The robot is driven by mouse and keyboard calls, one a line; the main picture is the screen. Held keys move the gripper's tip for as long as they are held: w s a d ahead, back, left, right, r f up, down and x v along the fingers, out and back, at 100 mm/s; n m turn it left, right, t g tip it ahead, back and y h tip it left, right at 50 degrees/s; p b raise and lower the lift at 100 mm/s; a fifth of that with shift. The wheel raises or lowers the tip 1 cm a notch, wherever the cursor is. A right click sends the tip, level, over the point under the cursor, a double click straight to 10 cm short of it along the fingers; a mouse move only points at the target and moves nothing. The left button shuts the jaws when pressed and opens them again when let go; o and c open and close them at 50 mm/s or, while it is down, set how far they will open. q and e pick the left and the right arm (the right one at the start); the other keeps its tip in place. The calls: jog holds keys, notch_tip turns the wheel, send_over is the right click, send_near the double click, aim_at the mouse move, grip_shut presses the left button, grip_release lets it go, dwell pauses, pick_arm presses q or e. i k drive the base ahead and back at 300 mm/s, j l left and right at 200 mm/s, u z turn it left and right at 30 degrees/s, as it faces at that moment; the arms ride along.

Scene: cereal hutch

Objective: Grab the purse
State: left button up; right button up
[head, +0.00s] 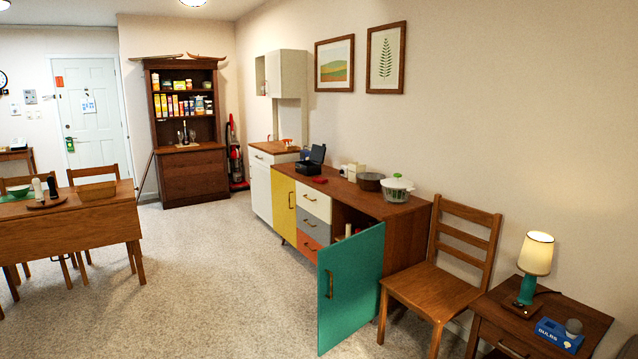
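I cannot make out a purse anywhere in this view. A black open-lidded item (312,158) sits on the long sideboard (300,176); it looks like a box or small appliance, and I cannot tell exactly what it is. The sideboard's teal door (350,290) stands wide open, and only a little of the dim inside shows behind it. Neither of my grippers is in view.
A wooden chair (437,262) stands right of the teal door, beside a side table (488,318) with a lamp (534,262). A dining table (70,232) is at left. A dark hutch (190,178) with cereal boxes stands at the back. The carpet (220,270) between is clear.

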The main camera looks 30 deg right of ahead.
aim_at(317, 179)
jog(key=i+l+z, duration=0.2)
jog(key=i, duration=0.15)
jog(key=i+z, duration=0.2)
jog(key=i, duration=0.5)
jog(key=i+l+u, duration=0.1)
jog(key=i, duration=0.45)
jog(key=i+l+u, duration=0.1)
jog(key=i, duration=0.4)
jog(key=i+l, duration=0.2)
jog(key=i, duration=0.3)
jog(key=i+l, duration=0.1)
jog(key=i, duration=0.85)
jog(key=i+l, duration=0.1)
jog(key=i, duration=0.85)
